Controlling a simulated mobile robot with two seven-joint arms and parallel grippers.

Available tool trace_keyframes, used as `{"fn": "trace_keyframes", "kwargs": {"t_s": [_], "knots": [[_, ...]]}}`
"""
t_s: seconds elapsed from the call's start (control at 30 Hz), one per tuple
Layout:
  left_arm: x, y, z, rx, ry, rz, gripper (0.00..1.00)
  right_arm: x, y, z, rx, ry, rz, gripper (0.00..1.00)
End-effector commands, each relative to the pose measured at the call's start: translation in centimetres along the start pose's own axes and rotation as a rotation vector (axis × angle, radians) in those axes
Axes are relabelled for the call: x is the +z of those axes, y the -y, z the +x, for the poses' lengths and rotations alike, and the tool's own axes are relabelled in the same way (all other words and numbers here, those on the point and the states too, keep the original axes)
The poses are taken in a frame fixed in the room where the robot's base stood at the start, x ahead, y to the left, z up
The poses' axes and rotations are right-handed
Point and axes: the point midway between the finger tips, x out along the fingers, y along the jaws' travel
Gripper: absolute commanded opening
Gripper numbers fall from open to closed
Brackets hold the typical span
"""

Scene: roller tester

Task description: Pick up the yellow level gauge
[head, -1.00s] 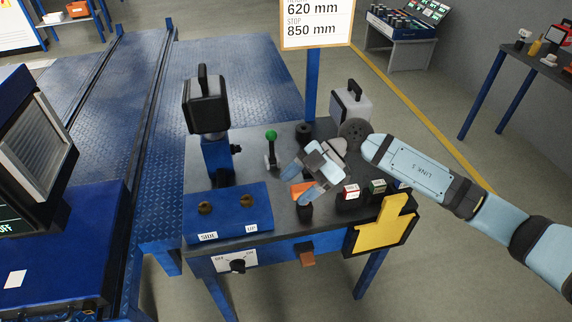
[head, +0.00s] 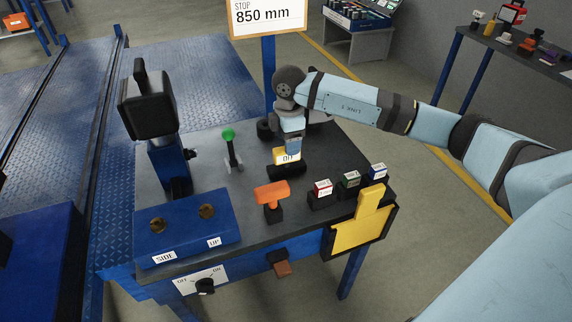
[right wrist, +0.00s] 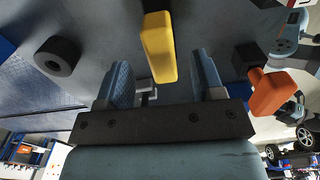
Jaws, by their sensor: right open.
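The yellow level gauge (head: 282,154) is a small yellow block with a white label, by a dark round base on the dark tabletop. In the head view my right gripper partly covers it. My right gripper (head: 292,147) points down at the gauge. In the right wrist view the yellow gauge (right wrist: 160,48) shows ahead of and between the two spread fingers of my right gripper (right wrist: 162,72), which is open and empty. Whether a finger touches the gauge cannot be told. My left gripper is not in view.
An orange T-handle (head: 272,192) stands close in front. Small labelled blocks (head: 348,181) stand to the right, and a green-knobbed lever (head: 230,146) to the left. A flat yellow shape (head: 361,232) with a dark frame hangs at the table's front right. A sign post (head: 269,75) rises behind.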

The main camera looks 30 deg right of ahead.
Motion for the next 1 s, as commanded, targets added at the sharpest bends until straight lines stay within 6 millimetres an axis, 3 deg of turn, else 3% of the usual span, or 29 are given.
{"fn": "trace_keyframes", "kwargs": {"t_s": [0.23,0.5,0.77,1.0], "knots": [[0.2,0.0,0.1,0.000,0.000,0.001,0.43,-0.2,0.1,1.6,-0.002,0.000,-0.001,0.62],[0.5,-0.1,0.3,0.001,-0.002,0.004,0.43,-0.5,0.1,5.4,-0.002,0.000,0.000,0.62],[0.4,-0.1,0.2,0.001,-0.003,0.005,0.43,-0.5,0.1,5.8,0.000,-0.001,-0.001,0.62],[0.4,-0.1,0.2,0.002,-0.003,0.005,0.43,-0.5,0.1,5.8,-0.001,-0.001,-0.001,0.07]]}}
